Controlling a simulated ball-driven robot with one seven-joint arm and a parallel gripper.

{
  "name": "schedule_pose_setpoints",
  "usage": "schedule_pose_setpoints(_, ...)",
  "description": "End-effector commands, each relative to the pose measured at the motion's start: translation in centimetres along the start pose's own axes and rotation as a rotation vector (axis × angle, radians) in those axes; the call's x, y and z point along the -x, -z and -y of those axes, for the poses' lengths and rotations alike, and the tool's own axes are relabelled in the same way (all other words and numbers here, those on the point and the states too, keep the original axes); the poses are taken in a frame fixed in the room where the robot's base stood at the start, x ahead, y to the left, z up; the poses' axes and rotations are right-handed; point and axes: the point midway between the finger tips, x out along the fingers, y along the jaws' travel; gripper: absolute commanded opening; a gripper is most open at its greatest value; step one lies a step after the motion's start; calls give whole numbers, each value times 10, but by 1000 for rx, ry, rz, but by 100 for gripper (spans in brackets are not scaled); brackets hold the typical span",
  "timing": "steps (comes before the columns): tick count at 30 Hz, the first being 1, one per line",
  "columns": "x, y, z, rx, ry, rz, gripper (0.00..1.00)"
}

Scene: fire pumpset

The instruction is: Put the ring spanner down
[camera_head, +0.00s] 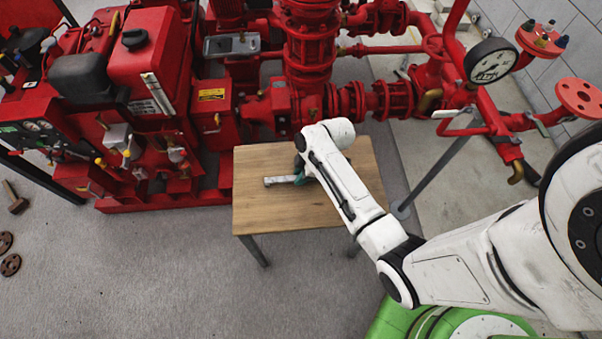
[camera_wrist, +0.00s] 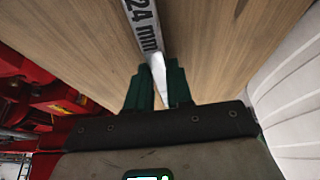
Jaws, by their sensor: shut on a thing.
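The ring spanner (camera_wrist: 143,28) is silver and marked "24 mm" in the wrist view. My gripper (camera_wrist: 160,80) has green fingers on both sides of its shank and is shut on it. In the head view the spanner (camera_head: 279,181) shows as a short grey bar pointing left over the wooden table (camera_head: 262,215). My gripper (camera_head: 303,180) is mostly hidden there under my white arm. The spanner is close to the tabletop; I cannot tell whether it touches. Its far end is cut off in the wrist view.
The red pump and engine set (camera_head: 150,60) stands just behind and left of the table. A pressure gauge (camera_head: 490,62) and red pipework rise at the right. The tabletop around the spanner is clear. Rusty parts (camera_head: 10,264) lie on the floor at far left.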

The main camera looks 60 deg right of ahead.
Motion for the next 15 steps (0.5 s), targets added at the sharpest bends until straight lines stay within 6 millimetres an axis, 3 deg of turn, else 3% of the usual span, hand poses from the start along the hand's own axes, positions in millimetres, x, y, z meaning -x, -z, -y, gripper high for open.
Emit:
schedule_pose_setpoints(9, -1, 0, 0, 0, 1, 0, 46)
schedule_pose_setpoints(15, 0, 0, 0, 0, 0, 0, 46)
